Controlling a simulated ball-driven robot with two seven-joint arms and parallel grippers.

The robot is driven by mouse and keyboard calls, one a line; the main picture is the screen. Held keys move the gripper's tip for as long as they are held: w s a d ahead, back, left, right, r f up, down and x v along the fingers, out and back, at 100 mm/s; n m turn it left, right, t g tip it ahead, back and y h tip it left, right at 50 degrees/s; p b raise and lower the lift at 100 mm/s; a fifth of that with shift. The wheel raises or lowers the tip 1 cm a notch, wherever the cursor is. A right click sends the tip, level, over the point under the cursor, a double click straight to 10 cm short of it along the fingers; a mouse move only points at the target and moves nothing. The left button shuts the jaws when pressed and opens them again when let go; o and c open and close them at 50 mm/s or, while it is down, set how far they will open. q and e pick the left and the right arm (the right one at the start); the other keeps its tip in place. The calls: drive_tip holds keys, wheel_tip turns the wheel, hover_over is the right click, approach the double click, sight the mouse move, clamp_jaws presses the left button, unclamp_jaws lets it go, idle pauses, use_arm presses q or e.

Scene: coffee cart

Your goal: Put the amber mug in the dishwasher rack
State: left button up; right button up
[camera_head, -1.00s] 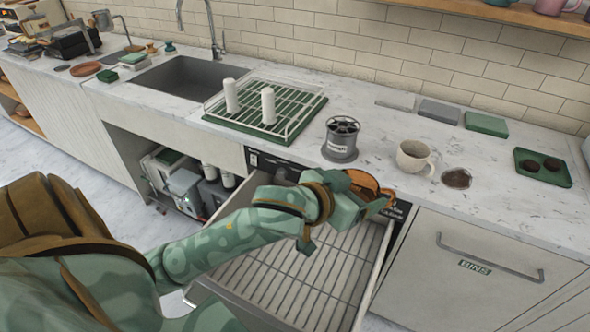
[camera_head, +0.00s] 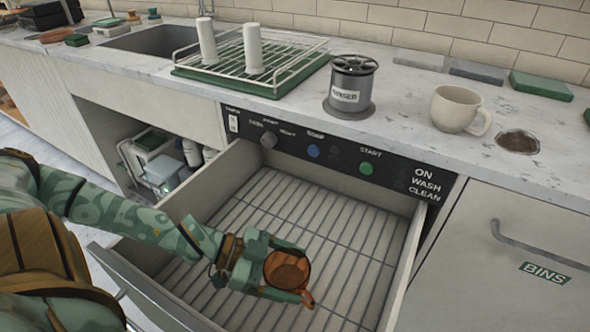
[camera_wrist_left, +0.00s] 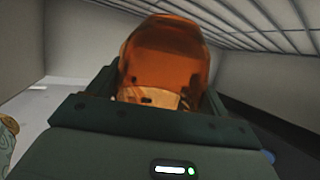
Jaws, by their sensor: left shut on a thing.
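The amber mug (camera_head: 287,268) is held in my left gripper (camera_head: 283,273), which is shut on it. The mug is over the pulled-out dishwasher drawer, toward its front; its handle points to the lower right in the head view. The dishwasher rack (camera_head: 335,245) is the drawer's slatted floor, and it is empty apart from the mug and gripper over it. I cannot tell whether the mug touches the slats. In the left wrist view the amber mug (camera_wrist_left: 165,60) sits between the jaws, with slats beyond it. My right gripper is not in view.
A control panel (camera_head: 340,155) sits above the drawer. On the counter are a drying rack (camera_head: 290,75) with two white cylinders, a grey rinser (camera_head: 352,85), and a cream mug (camera_head: 456,108). The drawer walls (camera_head: 397,270) surround the rack. The bins door (camera_head: 500,270) is to the right.

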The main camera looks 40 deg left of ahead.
sight(290, 286)
use_arm(q)
wheel_tip(290, 286, down, 4)
drive_tip(key=shift+f+b, duration=0.1)
drive_tip(key=shift+b, duration=1)
drive_tip(key=shift+f, duration=0.1)
drive_tip(key=shift+r, duration=0.2)
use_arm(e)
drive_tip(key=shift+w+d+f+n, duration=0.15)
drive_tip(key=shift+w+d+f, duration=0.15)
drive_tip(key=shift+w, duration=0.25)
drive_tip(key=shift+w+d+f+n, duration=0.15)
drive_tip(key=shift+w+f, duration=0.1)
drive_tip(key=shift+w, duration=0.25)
use_arm(q)
drive_tip(key=shift+f, duration=0.1)
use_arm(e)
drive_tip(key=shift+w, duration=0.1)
use_arm(q)
drive_tip(key=o, duration=1.1)
drive_tip(key=shift+f, duration=0.1)
drive_tip(key=shift+c, duration=0.2)
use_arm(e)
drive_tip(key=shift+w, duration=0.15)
